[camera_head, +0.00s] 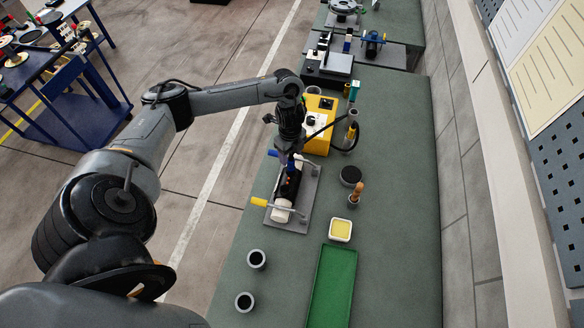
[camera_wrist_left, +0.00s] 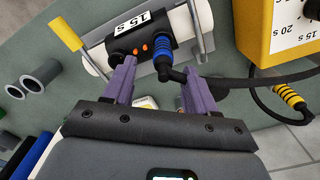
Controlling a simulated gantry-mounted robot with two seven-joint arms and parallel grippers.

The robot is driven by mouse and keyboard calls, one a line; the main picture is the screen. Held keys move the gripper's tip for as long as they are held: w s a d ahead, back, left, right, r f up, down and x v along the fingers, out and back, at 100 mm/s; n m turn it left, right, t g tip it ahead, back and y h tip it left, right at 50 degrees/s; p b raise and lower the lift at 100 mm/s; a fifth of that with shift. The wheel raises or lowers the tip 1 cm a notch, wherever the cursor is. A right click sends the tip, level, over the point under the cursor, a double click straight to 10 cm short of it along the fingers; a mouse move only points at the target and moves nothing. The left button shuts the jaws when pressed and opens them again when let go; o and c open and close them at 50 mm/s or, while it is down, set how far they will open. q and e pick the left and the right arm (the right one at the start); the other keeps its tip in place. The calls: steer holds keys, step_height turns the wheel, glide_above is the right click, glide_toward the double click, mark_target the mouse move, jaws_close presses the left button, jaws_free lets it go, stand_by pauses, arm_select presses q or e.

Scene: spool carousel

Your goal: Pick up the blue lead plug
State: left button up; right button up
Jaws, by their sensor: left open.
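The blue lead plug (camera_wrist_left: 158,54) has a ribbed grip and a black elbow with a black cable running right. In the left wrist view it is at the black coupler (camera_wrist_left: 140,38) marked "15 s" on a white pipe; I cannot tell whether it is seated in it. My left gripper (camera_wrist_left: 157,72) is open, with its purple fingers either side of the plug's near end, apart from it. In the head view my left gripper (camera_head: 290,160) is over the clamped pipe (camera_head: 281,211), and the plug is not clear there. My right gripper is not in view.
The yellow control box (camera_head: 321,138) stands just beyond the pipe clamp. A yellow ribbed plug (camera_wrist_left: 290,96) is on another cable. A black round pot (camera_head: 351,175), brush (camera_head: 355,192), yellow-filled dish (camera_head: 340,230), green tray (camera_head: 332,290) and two grey sockets (camera_head: 257,260) are nearer.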

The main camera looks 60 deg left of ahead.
mark_target(291, 159)
arm_select(q)
steer(key=shift+w+a+f, duration=0.1)
steer(key=shift+f, duration=1.4)
steer(key=shift+w+a+f, duration=0.1)
steer(key=shift+f, duration=1.4)
jaws_close()
